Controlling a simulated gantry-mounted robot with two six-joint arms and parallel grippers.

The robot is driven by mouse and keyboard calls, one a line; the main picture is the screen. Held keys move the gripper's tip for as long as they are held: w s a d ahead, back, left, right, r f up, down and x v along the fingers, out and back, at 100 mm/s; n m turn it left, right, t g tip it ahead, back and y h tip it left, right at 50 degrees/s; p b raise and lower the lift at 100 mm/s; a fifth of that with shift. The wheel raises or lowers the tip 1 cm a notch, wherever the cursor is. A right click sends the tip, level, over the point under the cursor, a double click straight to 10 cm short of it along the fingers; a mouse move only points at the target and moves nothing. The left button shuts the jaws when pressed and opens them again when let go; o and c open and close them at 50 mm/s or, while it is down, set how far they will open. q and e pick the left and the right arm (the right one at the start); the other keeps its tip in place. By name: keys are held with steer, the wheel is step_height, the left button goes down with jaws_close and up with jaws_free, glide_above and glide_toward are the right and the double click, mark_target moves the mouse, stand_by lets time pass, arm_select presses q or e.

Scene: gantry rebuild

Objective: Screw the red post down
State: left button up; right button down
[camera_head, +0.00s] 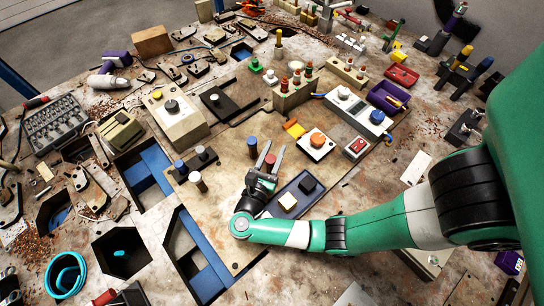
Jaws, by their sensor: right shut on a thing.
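The red post (270,159) shows its red top between the fingers of my right gripper (272,153), which is shut on it. The post stands over the tan board (228,150), and its lower part is hidden by the gripper. I cannot tell how deep it sits in the board. My right arm comes in from the right and reaches across the board's front side. My left gripper is not in view.
A blue-topped post (252,145) stands just behind and left of the red post. More posts (197,181) stand at the board's left. A dark tray (310,200) with a white and a black button lies just right of my gripper. Open blue-lined recesses (150,170) are at the left.

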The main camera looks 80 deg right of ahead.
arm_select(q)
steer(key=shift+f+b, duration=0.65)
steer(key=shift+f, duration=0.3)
arm_select(e)
steer(key=shift+s+r+m+g, duration=0.15)
steer(key=shift+m+g, duration=0.35)
steer(key=shift+g, duration=0.3)
steer(key=shift+c, duration=2.3)
jaws_free()
